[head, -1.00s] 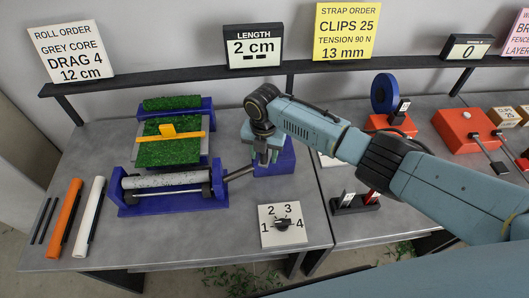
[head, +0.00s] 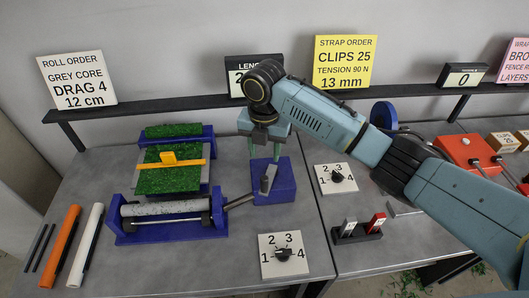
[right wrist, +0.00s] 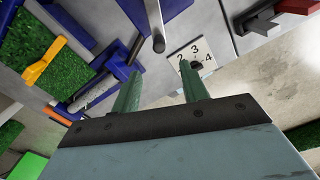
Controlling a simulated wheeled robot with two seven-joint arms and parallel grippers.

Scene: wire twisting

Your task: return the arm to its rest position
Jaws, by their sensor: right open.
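My right arm (head: 333,120) comes in from the right in the head view and reaches across to the left table. Its gripper (head: 265,152) is open, with two green fingers pointing down, above and behind the grey lever (head: 268,179) on a blue block (head: 275,190). In the right wrist view the gripper (right wrist: 160,88) shows its fingers apart with nothing between them. My left gripper is not in view.
A blue roller stand (head: 168,238) with green turf is left of the gripper. Dials (head: 282,254) and (head: 336,178) lie on the tables. A black shelf (head: 190,98) holding signs runs behind. Orange (head: 60,240) and white (head: 84,248) tubes lie at left.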

